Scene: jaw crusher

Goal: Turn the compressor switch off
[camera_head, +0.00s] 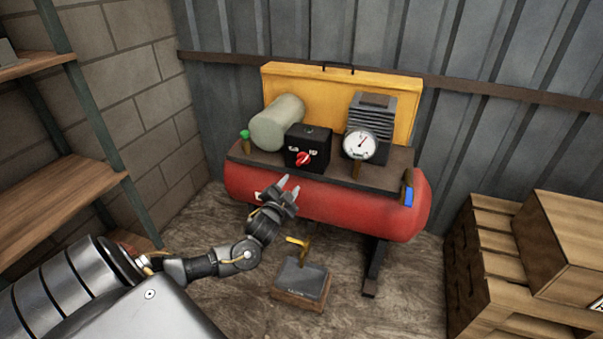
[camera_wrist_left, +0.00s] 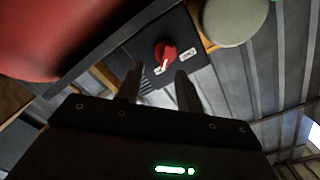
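The compressor (camera_head: 325,205) is a red tank with a dark top plate, standing against the metal wall. A black switch box (camera_head: 308,140) sits on its top plate and carries a red rotary switch (camera_head: 304,159). The red switch also shows in the left wrist view (camera_wrist_left: 165,52), with small white labels beside it. My left gripper (camera_head: 287,184) is in front of the tank, below and slightly left of the switch, apart from it. Its two fingers are spread with nothing between them, and they point toward the switch box in the left wrist view (camera_wrist_left: 160,85). My right gripper is not in view.
A white pressure gauge (camera_head: 359,145) stands right of the switch box, and a pale cylinder (camera_head: 278,123) is to its left. A small block with a yellow handle (camera_head: 302,277) lies on the floor below. Wooden pallets (camera_head: 480,265) stand right; shelves (camera_head: 60,197) stand left.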

